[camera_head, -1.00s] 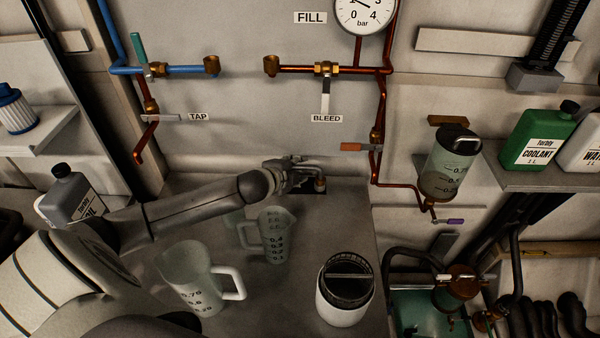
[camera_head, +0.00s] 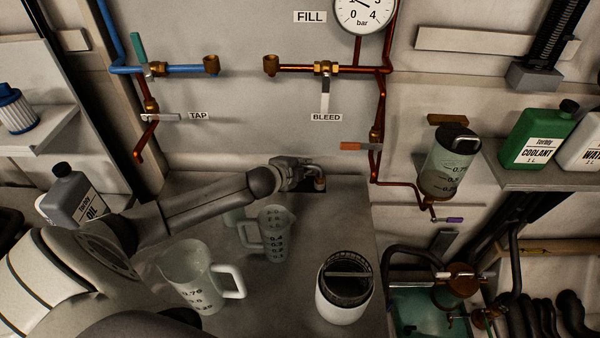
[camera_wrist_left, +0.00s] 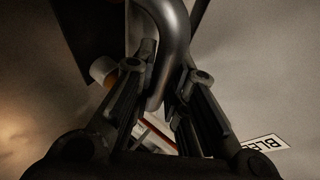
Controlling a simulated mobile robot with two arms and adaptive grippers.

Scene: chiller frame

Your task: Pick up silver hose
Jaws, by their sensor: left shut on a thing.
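The silver hose (camera_wrist_left: 172,45) is a smooth, curved grey tube in the left wrist view. My left gripper (camera_wrist_left: 166,72) is shut on it, with one finger on each side of the tube. In the head view my left gripper (camera_head: 302,176) is by the back of the worktop. The rest of the hose is hidden. My right gripper is not in view.
Clear measuring jugs (camera_head: 193,278) (camera_head: 276,234) and a white container with a dark top (camera_head: 341,305) stand on the worktop (camera_head: 290,305). Pipes with the BLEED valve (camera_head: 324,69) run along the wall above. A hanging bottle (camera_head: 447,165) is to the right.

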